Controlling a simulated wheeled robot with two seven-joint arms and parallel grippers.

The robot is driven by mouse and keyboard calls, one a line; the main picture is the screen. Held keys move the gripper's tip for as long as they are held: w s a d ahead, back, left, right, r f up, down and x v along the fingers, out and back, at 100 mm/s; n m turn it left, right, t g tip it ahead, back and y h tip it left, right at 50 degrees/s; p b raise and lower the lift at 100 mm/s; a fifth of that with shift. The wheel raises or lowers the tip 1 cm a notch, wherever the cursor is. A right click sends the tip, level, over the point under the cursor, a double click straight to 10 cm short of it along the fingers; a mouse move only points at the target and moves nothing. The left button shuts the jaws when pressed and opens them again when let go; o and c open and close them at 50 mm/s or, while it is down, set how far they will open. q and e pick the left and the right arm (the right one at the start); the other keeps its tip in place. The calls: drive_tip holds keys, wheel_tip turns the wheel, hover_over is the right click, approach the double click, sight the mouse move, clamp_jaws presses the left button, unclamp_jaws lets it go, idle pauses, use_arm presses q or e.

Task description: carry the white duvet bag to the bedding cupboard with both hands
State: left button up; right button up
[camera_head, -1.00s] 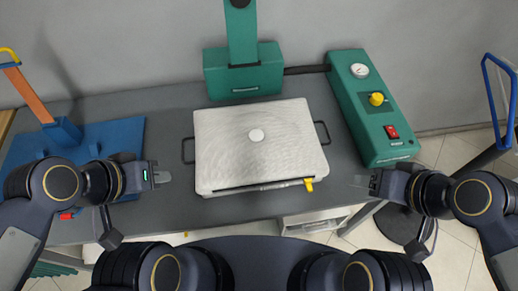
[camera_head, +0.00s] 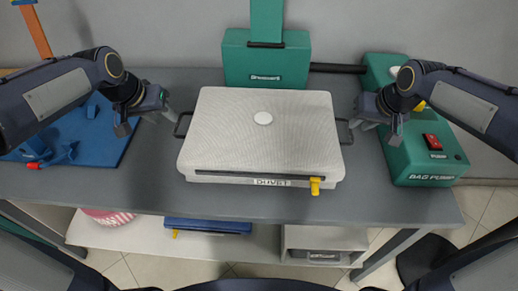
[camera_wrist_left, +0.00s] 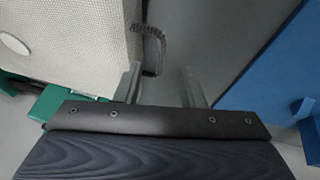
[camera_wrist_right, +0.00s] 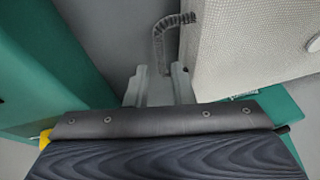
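The white duvet bag (camera_head: 262,142) lies flat on the grey table, with a white round cap on top, a yellow tab and the label DUVET on its front. A dark loop handle sticks out on each side. My left gripper (camera_head: 166,117) is open beside the left handle (camera_head: 183,124); in the left wrist view that handle (camera_wrist_left: 152,50) lies just past the fingertips. My right gripper (camera_head: 361,123) is open beside the right handle (camera_head: 345,131); in the right wrist view that handle (camera_wrist_right: 158,45) reaches toward the gap between the fingers. The bedding cupboard is not in view.
A green bag pump (camera_head: 425,150) stands close on the right, near my right gripper. A green machine (camera_head: 266,60) stands behind the bag. A blue board (camera_head: 95,130) lies at the left. A shelf (camera_head: 265,240) below the table holds a blue item.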

sight(176, 126)
use_arm(q)
drive_tip(key=shift+w+a+f, duration=0.1)
use_arm(e)
drive_tip(key=shift+w, duration=0.2)
drive_tip(key=shift+f, duration=0.1)
